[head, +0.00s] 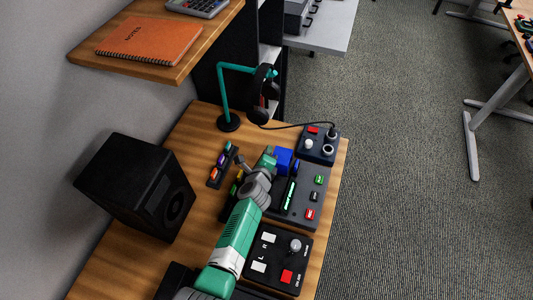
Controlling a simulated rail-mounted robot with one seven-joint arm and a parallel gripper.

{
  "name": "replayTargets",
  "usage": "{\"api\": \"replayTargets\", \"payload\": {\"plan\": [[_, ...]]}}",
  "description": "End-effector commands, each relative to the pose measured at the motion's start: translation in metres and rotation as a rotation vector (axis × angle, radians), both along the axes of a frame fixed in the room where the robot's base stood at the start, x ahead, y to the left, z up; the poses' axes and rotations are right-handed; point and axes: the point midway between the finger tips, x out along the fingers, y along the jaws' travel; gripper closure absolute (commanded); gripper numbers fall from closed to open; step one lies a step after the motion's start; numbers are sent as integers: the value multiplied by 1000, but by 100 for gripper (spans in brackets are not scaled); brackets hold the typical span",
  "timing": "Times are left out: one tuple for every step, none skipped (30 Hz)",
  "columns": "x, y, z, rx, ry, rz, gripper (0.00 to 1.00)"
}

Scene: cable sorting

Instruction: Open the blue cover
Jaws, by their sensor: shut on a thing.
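The blue cover (284,157) is at the back left of the dark control box (303,185) on the wooden desk. It looks like a small blue block standing up from the box; its exact angle is hard to tell. My gripper (273,161) is at the left side of the cover and shut on it. The fingertips are small and partly hidden by my wrist. A second small blue part (296,165) shows just right of the cover. Whatever lies under the cover is hidden.
A lit green slider (289,193) and several coloured buttons are on the box. A headphone stand (228,121), a row of coloured switches (221,166) and a black speaker (140,186) stand left.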

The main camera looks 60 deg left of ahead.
Motion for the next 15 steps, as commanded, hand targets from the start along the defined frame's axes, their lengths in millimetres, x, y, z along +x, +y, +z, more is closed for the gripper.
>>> {"api": "replayTargets", "payload": {"plan": [[-1, -1, -2, -2, 4, 0, 100], [-1, -1, -2, -2, 3, 0, 78], [-1, -1, -2, -2, 3, 0, 70], [0, -1, -2, -2, 3, 0, 64], [0, -1, -2, -2, 3, 0, 63], [0, -1, -2, -1, 2, 0, 63], [0, -1, -1, -1, 2, 0, 63], [0, -1, -1, -1, 2, 0, 63], [0, -1, -1, -1, 1, -1, 63], [0, -1, -1, -1, 1, -1, 63], [0, -1, -1, -1, 1, -1, 63], [0, -1, 0, -1, 1, -1, 63], [-1, -2, 1, -1, 1, -1, 63], [-2, -3, 2, -1, 1, -1, 63], [-6, -7, 6, -1, 2, 0, 63]]}}
